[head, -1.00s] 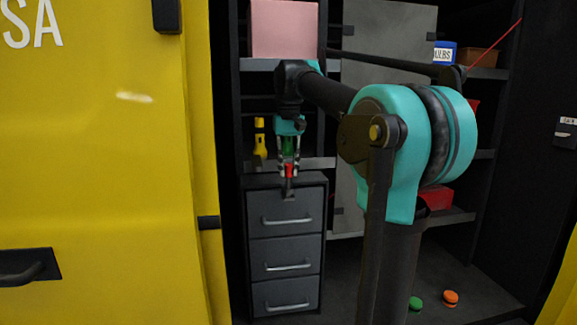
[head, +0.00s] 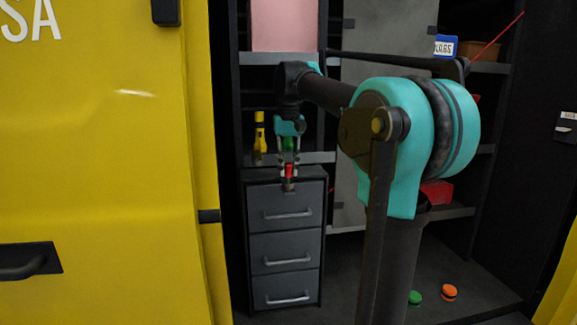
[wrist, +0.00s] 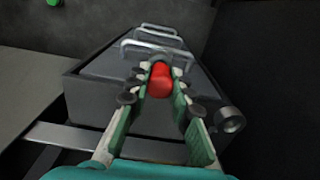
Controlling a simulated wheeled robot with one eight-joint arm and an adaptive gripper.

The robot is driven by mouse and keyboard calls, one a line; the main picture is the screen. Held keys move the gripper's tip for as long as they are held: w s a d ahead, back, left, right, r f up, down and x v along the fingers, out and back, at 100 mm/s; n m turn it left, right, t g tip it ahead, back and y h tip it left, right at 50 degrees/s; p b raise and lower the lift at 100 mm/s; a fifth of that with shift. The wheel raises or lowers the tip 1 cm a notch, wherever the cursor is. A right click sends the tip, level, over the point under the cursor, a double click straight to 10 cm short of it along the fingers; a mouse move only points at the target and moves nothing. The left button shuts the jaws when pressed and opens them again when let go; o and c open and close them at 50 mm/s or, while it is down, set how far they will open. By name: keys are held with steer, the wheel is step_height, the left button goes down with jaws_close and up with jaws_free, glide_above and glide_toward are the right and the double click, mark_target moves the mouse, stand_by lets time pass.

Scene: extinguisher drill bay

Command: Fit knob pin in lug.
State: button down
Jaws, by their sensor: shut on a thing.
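A red knob (wrist: 160,80) is held between the two fingertips of my gripper (wrist: 160,84) in the wrist view. In the head view the knob (head: 289,171) shows small, at the tip of my gripper (head: 288,168), in front of the top of the grey drawer cabinet (head: 285,240). A small grey piece shows just below the knob; I cannot tell whether it is the pin or a fixture. A short grey ring with a round hole (wrist: 229,119), apparently the lug, sits right of the fingers in the wrist view. The pin's end is hidden there.
The cabinet has three drawers with bar handles. A yellow bottle-like object (head: 259,138) stands on the shelf behind, left of my gripper. A yellow door (head: 100,180) fills the left side. Green (head: 414,298) and orange (head: 449,291) round pieces lie on the floor at right.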

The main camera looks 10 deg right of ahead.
steer(key=shift+f, duration=0.95)
steer(key=c, duration=1.3)
jaws_free()
